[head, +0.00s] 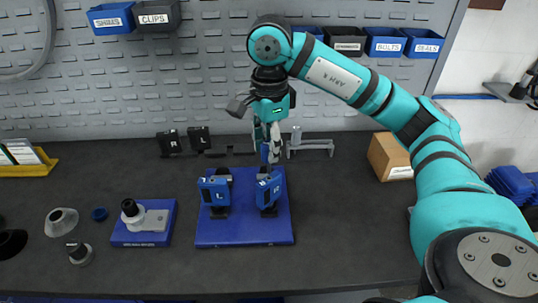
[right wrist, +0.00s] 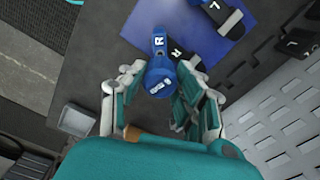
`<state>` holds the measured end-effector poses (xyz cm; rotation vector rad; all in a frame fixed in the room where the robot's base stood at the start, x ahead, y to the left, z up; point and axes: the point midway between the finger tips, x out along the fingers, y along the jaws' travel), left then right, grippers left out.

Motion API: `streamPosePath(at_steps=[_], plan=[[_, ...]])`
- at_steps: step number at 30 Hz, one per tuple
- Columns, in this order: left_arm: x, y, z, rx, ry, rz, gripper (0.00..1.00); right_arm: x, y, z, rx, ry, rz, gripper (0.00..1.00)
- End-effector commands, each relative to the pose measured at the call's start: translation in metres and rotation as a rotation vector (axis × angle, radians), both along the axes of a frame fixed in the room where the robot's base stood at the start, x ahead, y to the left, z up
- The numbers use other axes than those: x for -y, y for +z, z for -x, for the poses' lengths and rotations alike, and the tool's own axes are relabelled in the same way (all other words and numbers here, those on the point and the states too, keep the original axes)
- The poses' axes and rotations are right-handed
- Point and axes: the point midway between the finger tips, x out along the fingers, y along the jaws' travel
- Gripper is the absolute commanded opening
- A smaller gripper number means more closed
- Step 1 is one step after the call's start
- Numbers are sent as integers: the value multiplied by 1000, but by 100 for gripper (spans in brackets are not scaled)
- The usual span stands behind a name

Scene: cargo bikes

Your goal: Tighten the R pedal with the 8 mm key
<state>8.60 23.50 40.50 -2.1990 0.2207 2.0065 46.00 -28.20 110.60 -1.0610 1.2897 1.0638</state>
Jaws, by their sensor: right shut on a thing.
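The R pedal (head: 268,191) is a blue and black block standing at the right of a blue plate (head: 240,234). The similar L pedal (head: 214,191) stands to its left on the same plate. My right gripper (head: 266,138) points down above the R pedal. It is shut on a blue-handled key (head: 265,154), whose round blue end with white lettering shows between the fingers in the right wrist view (right wrist: 159,80). Whether the key's tip touches or sits in the pedal is hidden. My left gripper is out of view.
A grey metal bracket (head: 314,146) stands close right of my gripper, with a cardboard box (head: 392,157) farther right. A blue fixture (head: 152,237) with a grey part lies left of the plate. Two black blocks stand near the pegboard. The front right bench is clear.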

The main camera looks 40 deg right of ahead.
Motion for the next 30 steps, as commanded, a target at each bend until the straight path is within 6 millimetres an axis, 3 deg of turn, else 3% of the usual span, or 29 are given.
streamPosePath(at_steps=[19,30], plan=[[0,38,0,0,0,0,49,0,43,0,1,-1,0,0],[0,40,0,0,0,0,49,0,45,0,1,-1,0,0]])
